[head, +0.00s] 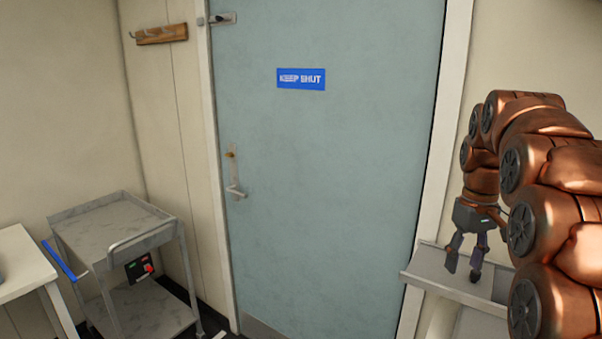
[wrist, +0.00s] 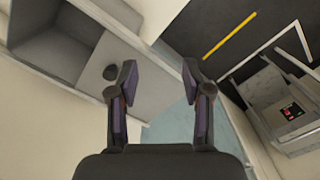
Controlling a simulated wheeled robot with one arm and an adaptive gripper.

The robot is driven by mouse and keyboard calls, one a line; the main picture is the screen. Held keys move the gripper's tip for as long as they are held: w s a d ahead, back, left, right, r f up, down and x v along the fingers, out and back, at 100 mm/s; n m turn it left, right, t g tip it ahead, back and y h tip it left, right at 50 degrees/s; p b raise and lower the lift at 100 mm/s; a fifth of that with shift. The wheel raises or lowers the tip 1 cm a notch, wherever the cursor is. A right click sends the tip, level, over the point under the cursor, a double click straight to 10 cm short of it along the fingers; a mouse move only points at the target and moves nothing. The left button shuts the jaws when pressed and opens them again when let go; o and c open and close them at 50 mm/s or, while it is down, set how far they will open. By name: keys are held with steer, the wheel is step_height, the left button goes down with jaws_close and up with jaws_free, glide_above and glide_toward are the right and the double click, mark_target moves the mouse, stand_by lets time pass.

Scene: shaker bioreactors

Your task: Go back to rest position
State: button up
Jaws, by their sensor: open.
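My gripper (head: 463,264) hangs from my copper-coloured arm at the right of the head view, fingers pointing down. It is in front of and over a grey shelf or tray (head: 430,268) beside the door. In the wrist view my gripper (wrist: 160,82) has its two fingers apart with nothing between them. I cannot tell whether a finger touches the shelf.
A closed blue-green door (head: 330,170) with a "KEEP SHUT" sign (head: 301,79) fills the middle. A grey two-tier cart (head: 115,230) stands at the left, next to a white table (head: 22,262). A dark round object (wrist: 110,72) shows on the grey surface in the wrist view.

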steer(key=s+a+f, duration=0.4)
steer(key=s+a, duration=0.1)
steer(key=s, duration=0.5)
steer(key=s+a+f+m+g, duration=0.1)
steer(key=s+a+f, duration=0.3)
steer(key=s, duration=0.7)
steer(key=s+a+f, duration=0.5)
steer(key=s+f, duration=0.1)
steer(key=s, duration=0.4)
steer(key=shift+s+a+m, duration=0.3)
steer(key=shift+s+a, duration=0.05)
